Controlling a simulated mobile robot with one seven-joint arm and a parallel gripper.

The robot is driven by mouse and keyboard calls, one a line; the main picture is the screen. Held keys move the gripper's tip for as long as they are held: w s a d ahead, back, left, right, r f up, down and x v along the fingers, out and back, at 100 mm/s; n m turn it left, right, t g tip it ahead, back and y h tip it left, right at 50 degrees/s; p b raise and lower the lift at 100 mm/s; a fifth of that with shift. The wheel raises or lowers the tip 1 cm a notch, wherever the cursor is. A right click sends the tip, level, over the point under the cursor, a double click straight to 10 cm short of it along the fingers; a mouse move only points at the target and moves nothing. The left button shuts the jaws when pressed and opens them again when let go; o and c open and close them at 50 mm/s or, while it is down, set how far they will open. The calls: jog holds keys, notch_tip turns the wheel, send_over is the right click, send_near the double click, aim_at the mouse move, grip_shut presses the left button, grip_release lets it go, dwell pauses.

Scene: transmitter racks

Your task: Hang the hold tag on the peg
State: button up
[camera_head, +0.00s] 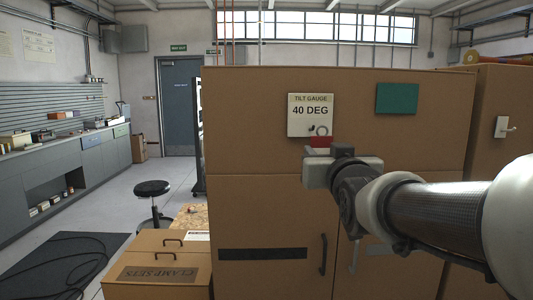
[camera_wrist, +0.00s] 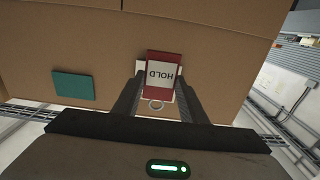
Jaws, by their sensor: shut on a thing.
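The hold tag (camera_wrist: 163,72) is a red and white card with a ring (camera_wrist: 156,105) at one end. HOLD reads upside down in the wrist view. My gripper (camera_wrist: 160,87) is shut on the tag, one finger on each side. In the head view the tag's red part (camera_head: 321,141) and its ring (camera_head: 321,130) show above my gripper (camera_head: 318,151), in front of the lower part of a white sign (camera_head: 310,105) reading TILT GAUGE 40 DEG. A small dark spot at the sign's lower middle, beside the ring, may be the peg; I cannot tell whether they touch.
The sign is on a tall brown cabinet (camera_head: 250,130). A teal panel (camera_head: 397,98) is on the same face, to the right. A brown CLAMP SETS case (camera_head: 160,272) and a black stool (camera_head: 152,188) stand to the left. The floor beyond has free room.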

jog(key=shift+w+p, duration=0.8)
jog(key=shift+w, duration=1.95)
jog(key=shift+b, duration=0.45)
jog(key=shift+w, duration=0.1)
jog(key=shift+w+b, duration=0.35)
jog(key=shift+w, duration=1.05)
jog(key=shift+w, duration=0.2)
jog(key=shift+w+f+b, duration=0.1)
jog(key=shift+f+b, duration=0.05)
jog(key=shift+b, duration=0.15)
jog(key=shift+w+f+b, duration=0.2)
jog(key=shift+f+b, duration=0.1)
jog(key=shift+b, duration=0.05)
jog(key=shift+w+f, duration=0.1)
jog(key=shift+f, duration=0.05)
